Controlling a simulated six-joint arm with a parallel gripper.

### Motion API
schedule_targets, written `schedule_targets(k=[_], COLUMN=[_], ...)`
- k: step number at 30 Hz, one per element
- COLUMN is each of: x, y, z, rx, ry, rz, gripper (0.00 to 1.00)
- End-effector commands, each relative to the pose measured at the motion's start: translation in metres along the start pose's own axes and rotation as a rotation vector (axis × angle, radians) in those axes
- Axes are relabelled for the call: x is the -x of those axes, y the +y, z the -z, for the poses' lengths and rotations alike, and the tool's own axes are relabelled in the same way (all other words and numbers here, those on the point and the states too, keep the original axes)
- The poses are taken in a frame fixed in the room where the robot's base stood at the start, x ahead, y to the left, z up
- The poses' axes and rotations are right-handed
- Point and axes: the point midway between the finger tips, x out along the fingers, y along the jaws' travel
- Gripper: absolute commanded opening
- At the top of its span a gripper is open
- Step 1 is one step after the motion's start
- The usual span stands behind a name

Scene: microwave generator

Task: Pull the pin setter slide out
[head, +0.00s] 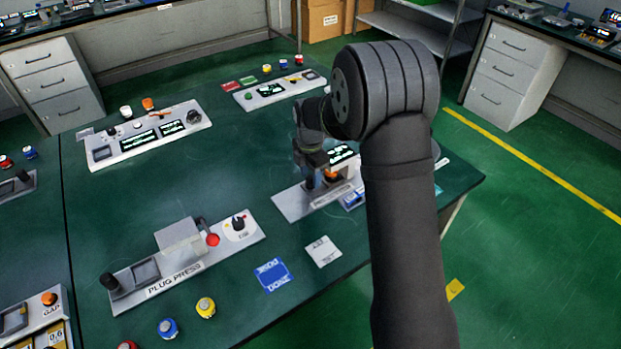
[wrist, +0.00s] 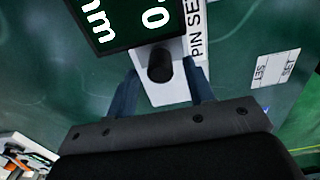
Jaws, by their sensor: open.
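The pin setter (head: 292,204) is a light grey panel at the table's right side in the head view, partly hidden by my arm. In the wrist view its label (wrist: 197,42) reads "PIN SE", the rest cut off. A dark round knob (wrist: 160,66) stands on its pale plate (wrist: 168,92), beside a display (wrist: 128,18). I take this knob to be the slide's handle. My gripper (wrist: 160,72) is open, one finger on each side of the knob, with gaps showing. In the head view my gripper (head: 312,180) is low over the panel; its fingertips are hard to make out.
The plug press (head: 190,258) stands to the left, with a blue card (head: 272,274) and a white card (head: 323,251) near it. Other panels (head: 150,137) stand farther back. An orange part (head: 331,175) is close beside my gripper. The table's right edge is near.

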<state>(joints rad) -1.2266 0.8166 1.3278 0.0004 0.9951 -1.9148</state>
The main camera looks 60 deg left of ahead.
Motion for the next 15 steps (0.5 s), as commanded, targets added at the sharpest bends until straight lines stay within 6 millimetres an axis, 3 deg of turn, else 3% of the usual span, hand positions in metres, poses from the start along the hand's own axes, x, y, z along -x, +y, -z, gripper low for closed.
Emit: schedule_targets(k=[6, 15], x=[-0.019, -0.021], y=[0.000, 0.000], z=[0.000, 0.000], rx=[0.000, 0.000], ry=[0.000, 0.000], rz=[0.001, 0.000], gripper=[0.48, 0.48])
